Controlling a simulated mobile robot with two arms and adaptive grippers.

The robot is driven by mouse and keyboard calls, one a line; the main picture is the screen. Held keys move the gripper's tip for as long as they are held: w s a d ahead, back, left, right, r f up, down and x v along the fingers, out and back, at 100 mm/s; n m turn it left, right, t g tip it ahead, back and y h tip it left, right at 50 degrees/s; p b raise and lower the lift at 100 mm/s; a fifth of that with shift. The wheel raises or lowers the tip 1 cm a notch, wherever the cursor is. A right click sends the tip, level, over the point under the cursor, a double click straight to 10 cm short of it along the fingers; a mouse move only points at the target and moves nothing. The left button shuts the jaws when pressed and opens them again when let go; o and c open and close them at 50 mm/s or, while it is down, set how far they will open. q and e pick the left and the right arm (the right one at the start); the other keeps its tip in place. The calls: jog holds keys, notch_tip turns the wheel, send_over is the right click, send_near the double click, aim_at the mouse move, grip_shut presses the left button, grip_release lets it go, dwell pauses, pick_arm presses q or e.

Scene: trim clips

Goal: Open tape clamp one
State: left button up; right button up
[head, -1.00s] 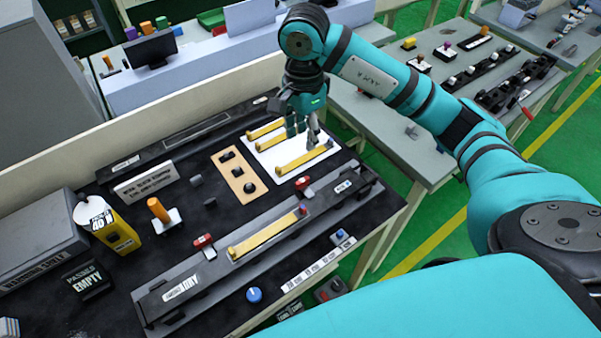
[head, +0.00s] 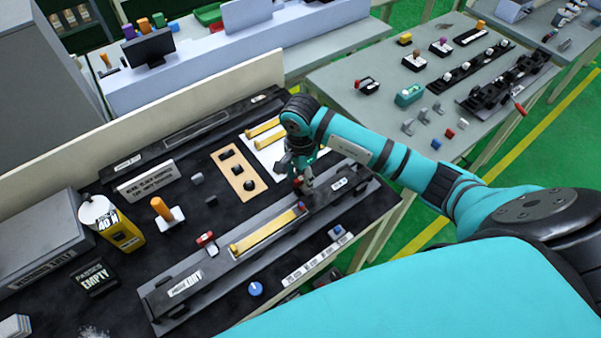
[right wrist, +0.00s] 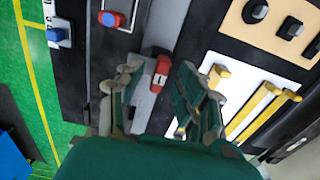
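Two red tape clamps sit by the dark grey fixture that holds a yellow strip (head: 265,232). One red clamp (head: 205,239) is at the strip's left end, clear of my arm. The other red clamp (right wrist: 161,70) is near the strip's right end and shows in the right wrist view between my right gripper's fingers. My right gripper (head: 303,184) is open over that clamp, with a finger on either side; I cannot tell whether it touches. No label shows which clamp is one. My left gripper is not in view.
A white plate with yellow strips (head: 265,128) lies behind my right gripper, beside a tan block with black knobs (head: 238,170). A blue knob (head: 255,289) is at the front edge. A yellow can (head: 112,222) stands left. A grey table (head: 440,110) stands right.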

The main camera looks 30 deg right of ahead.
grip_shut()
dwell(0.4)
